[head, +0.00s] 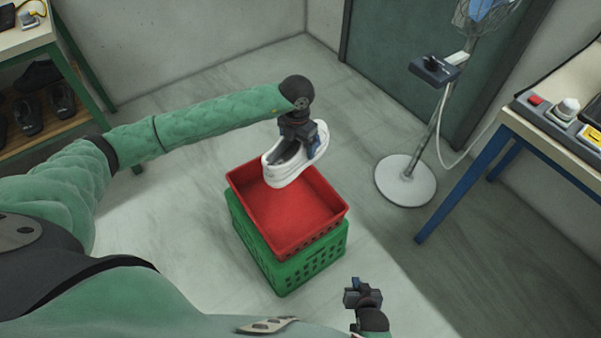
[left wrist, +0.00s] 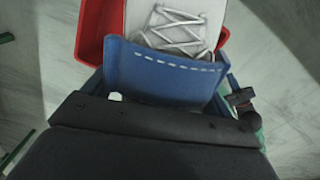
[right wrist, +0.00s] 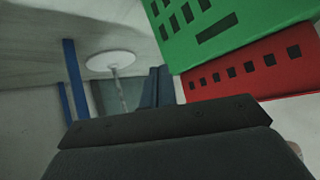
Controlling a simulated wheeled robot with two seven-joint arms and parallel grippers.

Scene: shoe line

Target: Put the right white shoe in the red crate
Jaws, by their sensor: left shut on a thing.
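A white shoe (head: 287,168) hangs in my left gripper (head: 303,137), which is shut on it. The shoe is over the back part of the red crate (head: 328,222), tilted, toe toward the lower left. In the left wrist view the shoe's white laces (left wrist: 178,28) show beyond the blue finger, with the red crate's rim (left wrist: 90,30) on both sides below. The red crate looks empty. My right gripper (head: 358,290) is in front of the crates, to the right, and holds nothing I can see. Its fingers look apart in the head view.
The red crate stands on a green crate (head: 290,272) on the floor. A fan stand with a round white base (head: 405,180) is right of the crates. A table with blue legs (head: 455,185) is at the right. A shelf with dark shoes (head: 28,115) is at the left.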

